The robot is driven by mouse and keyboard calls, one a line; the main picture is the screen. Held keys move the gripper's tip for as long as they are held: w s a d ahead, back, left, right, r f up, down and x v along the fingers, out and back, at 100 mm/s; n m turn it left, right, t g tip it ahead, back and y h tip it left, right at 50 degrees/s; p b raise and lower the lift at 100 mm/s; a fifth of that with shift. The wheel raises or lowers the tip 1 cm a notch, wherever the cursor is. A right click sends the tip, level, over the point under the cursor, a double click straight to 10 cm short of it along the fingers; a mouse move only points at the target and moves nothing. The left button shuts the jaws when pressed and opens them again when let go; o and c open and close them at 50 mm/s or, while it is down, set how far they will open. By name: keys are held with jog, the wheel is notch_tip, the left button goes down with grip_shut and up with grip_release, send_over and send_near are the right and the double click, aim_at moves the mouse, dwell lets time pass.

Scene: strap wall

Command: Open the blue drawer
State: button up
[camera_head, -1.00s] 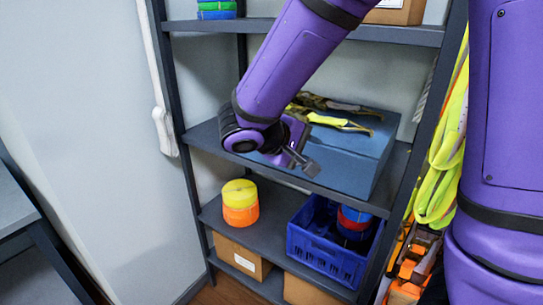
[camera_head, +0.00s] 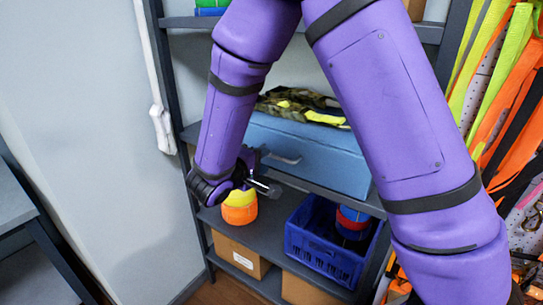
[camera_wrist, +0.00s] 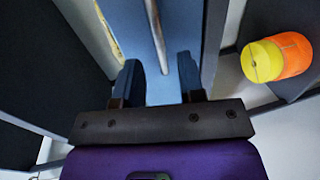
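The blue drawer (camera_head: 318,157) is a blue box on the middle shelf, its front facing me and looking shut. A pale bar handle (camera_head: 284,159) is on its front, and the handle (camera_wrist: 155,30) also shows in the wrist view. My gripper (camera_head: 268,187) is just left of and below the handle in the head view. In the wrist view my gripper (camera_wrist: 158,75) is open, its two dark fingers apart. The handle bar points down toward the gap between them. I see no grip on it, and contact cannot be told.
Camouflage and yellow gloves (camera_head: 300,104) lie on top of the drawer box. A yellow-orange strap roll (camera_head: 240,208) and a blue crate (camera_head: 318,252) stand on the shelf below. A shelf post (camera_head: 172,90) is at left. Straps (camera_head: 505,90) hang at right.

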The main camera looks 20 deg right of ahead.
aim_at(272, 156)
jog(key=shift+x, duration=2.6)
jog(key=shift+c, duration=0.4)
grip_shut()
